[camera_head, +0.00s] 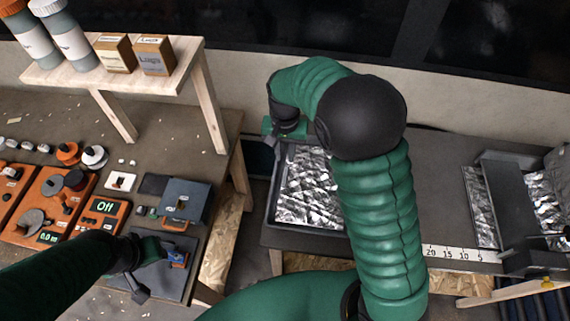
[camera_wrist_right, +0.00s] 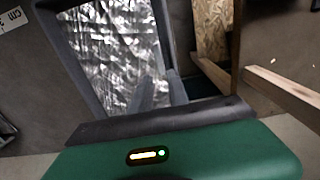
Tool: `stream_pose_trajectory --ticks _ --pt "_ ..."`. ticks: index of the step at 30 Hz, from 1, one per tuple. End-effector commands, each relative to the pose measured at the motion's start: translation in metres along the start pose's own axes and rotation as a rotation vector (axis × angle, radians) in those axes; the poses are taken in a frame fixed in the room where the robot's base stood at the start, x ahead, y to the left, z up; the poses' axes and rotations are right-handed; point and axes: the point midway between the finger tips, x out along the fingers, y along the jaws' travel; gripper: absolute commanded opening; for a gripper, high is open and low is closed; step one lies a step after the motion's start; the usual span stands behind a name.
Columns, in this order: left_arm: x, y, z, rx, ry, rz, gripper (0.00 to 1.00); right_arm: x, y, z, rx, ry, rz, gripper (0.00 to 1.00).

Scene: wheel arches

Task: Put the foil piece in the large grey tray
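The crinkled silver foil piece (camera_head: 309,188) lies in a dark grey tray (camera_head: 284,228) on the right-hand bench. My right arm covers part of the tray's right side. My right gripper (camera_head: 277,143) is over the tray's far left corner. In the right wrist view, the foil (camera_wrist_right: 118,50) shows inside the tray wall (camera_wrist_right: 78,62). The right gripper's two fingers (camera_wrist_right: 160,88) show in front of the foil with a narrow gap and nothing held between them. My left gripper (camera_head: 158,272) is open and empty over the left bench, by a small blue and orange item.
Another grey holder (camera_head: 505,200) with foil stands at the right, beside a ruler strip (camera_head: 462,253). Orange devices (camera_head: 105,213) and a grey box (camera_head: 187,197) crowd the left bench. A raised wooden shelf (camera_head: 150,75) holds bottles and boxes. A gap separates the benches.

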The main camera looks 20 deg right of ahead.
Motion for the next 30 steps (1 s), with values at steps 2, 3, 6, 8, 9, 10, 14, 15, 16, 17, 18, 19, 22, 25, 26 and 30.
stream_pose_trajectory --ticks 2,3,6,8,9,10,14,15,16,17,18,19,22,25,26,30 --pt "0.000 0.000 0.000 0.000 0.000 0.000 0.36 -0.012 -0.001 -0.001 0.000 0.002 -0.001 0.21" --pt "0.000 0.000 0.000 0.000 0.000 0.000 0.36 -0.016 0.000 -0.001 0.000 0.001 -0.001 0.21" --pt "0.000 0.000 0.000 0.000 0.000 0.000 0.36 -0.021 0.003 0.004 -0.014 0.004 -0.005 0.21" --pt "0.000 0.000 0.000 0.000 0.000 0.000 0.36 -0.021 0.008 0.011 -0.046 0.015 -0.014 0.21" --pt "0.000 0.000 0.000 0.000 0.000 0.000 0.36 -0.021 0.014 0.019 -0.079 0.028 -0.023 0.21" --pt "0.000 0.000 0.000 0.000 0.000 0.000 0.36 -0.021 0.019 0.027 -0.110 0.039 -0.030 0.21" --pt "0.000 0.000 0.000 0.000 0.000 0.000 0.36 -0.016 0.041 0.067 -0.278 0.110 -0.059 0.21" --pt "0.000 0.000 0.000 0.000 0.000 0.000 0.36 -0.014 0.048 0.079 -0.330 0.133 -0.064 0.21" --pt "0.000 0.000 0.000 0.000 0.000 0.000 0.36 -0.013 0.053 0.088 -0.369 0.150 -0.066 0.21" --pt "0.000 0.000 0.000 0.000 0.000 0.000 0.36 -0.011 0.058 0.096 -0.404 0.166 -0.067 0.21" --pt "0.000 0.000 0.000 0.000 0.000 0.000 0.36 -0.009 0.063 0.105 -0.445 0.185 -0.068 0.21" --pt "0.000 0.000 0.000 0.000 0.000 0.000 0.36 -0.007 0.066 0.111 -0.471 0.197 -0.068 0.21" --pt "0.000 0.000 0.000 0.000 0.000 0.000 0.36 -0.004 0.073 0.124 -0.533 0.223 -0.066 0.21" --pt "0.000 0.000 0.000 0.000 0.000 0.000 0.36 -0.002 0.075 0.128 -0.552 0.230 -0.065 0.21" --pt "0.000 0.000 0.000 0.000 0.000 0.000 0.36 -0.002 0.075 0.128 -0.552 0.230 -0.065 0.21" --pt "0.000 0.000 0.000 0.000 0.000 0.000 0.36 -0.002 0.075 0.128 -0.550 0.229 -0.065 0.21"
